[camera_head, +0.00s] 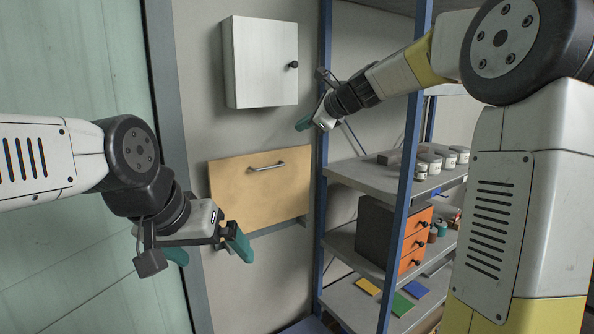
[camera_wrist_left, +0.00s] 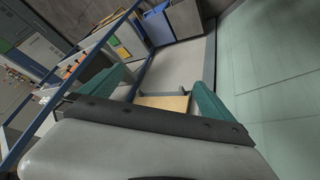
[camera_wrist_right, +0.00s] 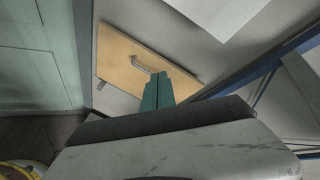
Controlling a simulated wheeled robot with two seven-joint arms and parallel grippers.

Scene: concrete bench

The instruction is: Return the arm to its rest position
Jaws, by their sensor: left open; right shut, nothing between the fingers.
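My left gripper (camera_head: 210,252) is at the lower left of the head view, in front of the green panel and the wall. Its two green fingers are spread apart and hold nothing; they also show in the left wrist view (camera_wrist_left: 160,90). My right arm reaches in from the upper right. My right gripper (camera_head: 303,124) is in front of the wall, below the white cabinet and above the wooden flap. In the right wrist view its green fingers (camera_wrist_right: 158,90) are together with nothing between them.
A closed white cabinet (camera_head: 262,62) hangs on the wall. A wooden flap (camera_head: 258,187) with a metal handle (camera_head: 267,166) is below it. A blue-post shelf (camera_head: 400,190) at the right holds cans (camera_head: 430,164), an orange-drawer box (camera_head: 413,240) and coloured pads (camera_head: 402,303).

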